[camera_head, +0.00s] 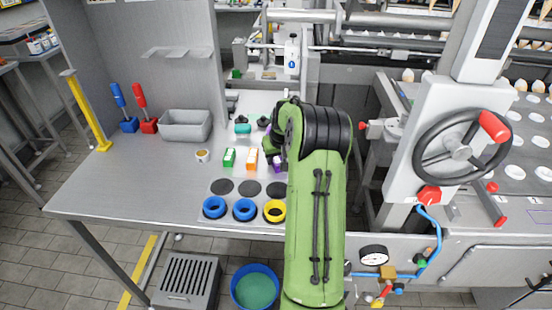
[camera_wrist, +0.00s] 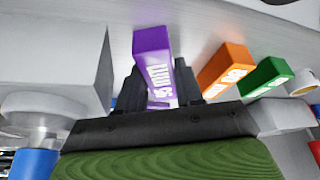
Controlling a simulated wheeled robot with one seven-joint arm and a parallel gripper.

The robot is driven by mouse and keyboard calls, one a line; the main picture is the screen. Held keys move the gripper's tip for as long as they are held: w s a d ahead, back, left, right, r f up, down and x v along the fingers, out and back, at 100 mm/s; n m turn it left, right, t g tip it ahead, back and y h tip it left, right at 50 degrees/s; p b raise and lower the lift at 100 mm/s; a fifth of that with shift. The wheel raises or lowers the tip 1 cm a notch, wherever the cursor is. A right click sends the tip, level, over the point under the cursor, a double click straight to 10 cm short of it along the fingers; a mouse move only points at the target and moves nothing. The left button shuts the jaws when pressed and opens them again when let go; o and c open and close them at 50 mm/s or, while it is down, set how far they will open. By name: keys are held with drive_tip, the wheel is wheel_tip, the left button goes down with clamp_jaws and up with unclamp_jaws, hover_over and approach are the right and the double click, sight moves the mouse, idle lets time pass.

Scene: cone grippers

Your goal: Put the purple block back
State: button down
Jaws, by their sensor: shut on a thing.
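The purple block (camera_wrist: 152,55) with white lettering is between the two dark fingers of my gripper (camera_wrist: 160,88) in the wrist view. The gripper is shut on it. In the head view a small part of the purple block (camera_head: 277,165) shows beside my green arm, which hides most of the gripper. The block is just right of the orange block (camera_head: 252,160) and the green block (camera_head: 229,157), roughly in line with them. I cannot tell whether its base touches the table.
Black discs (camera_head: 250,188) and blue and yellow rings (camera_head: 244,209) lie in front of the blocks. A machine with a handwheel (camera_head: 463,143) is at the right. The table's left front is clear.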

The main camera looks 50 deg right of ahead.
drive_tip(key=shift+f, duration=0.1)
drive_tip(key=c, duration=1)
unclamp_jaws()
